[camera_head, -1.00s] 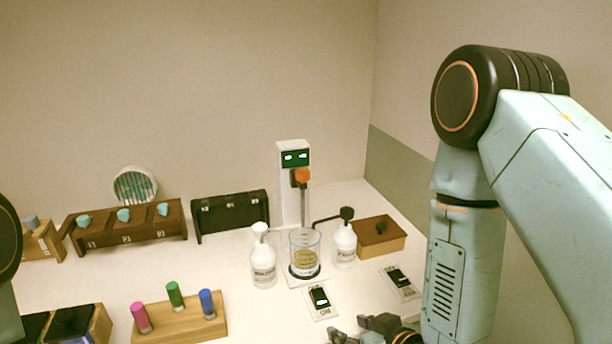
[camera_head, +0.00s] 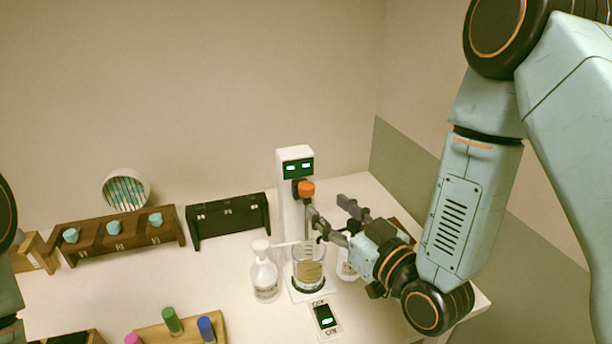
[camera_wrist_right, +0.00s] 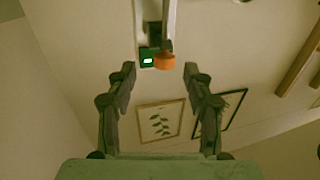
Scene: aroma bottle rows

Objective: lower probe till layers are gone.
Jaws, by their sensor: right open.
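A white stand (camera_head: 295,160) with a green screen carries an orange knob (camera_head: 306,188) and a thin grey probe below it. A glass beaker (camera_head: 309,270) with yellowish liquid stands on its base under the probe. I cannot make out separate layers. My right gripper (camera_head: 332,208) is open and empty, in front of the stand and above the beaker, its fingers partly covering the probe. In the right wrist view the orange knob (camera_wrist_right: 165,61) shows between and just beyond the open fingertips (camera_wrist_right: 160,72), with no visible contact. My left gripper is out of view.
White bottles (camera_head: 265,277) stand on both sides of the beaker; the right one is partly hidden by my gripper. A switch panel (camera_head: 326,318) lies in front. A dark rack (camera_head: 228,216) and a wooden rack with teal stoppers (camera_head: 125,232) stand at left.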

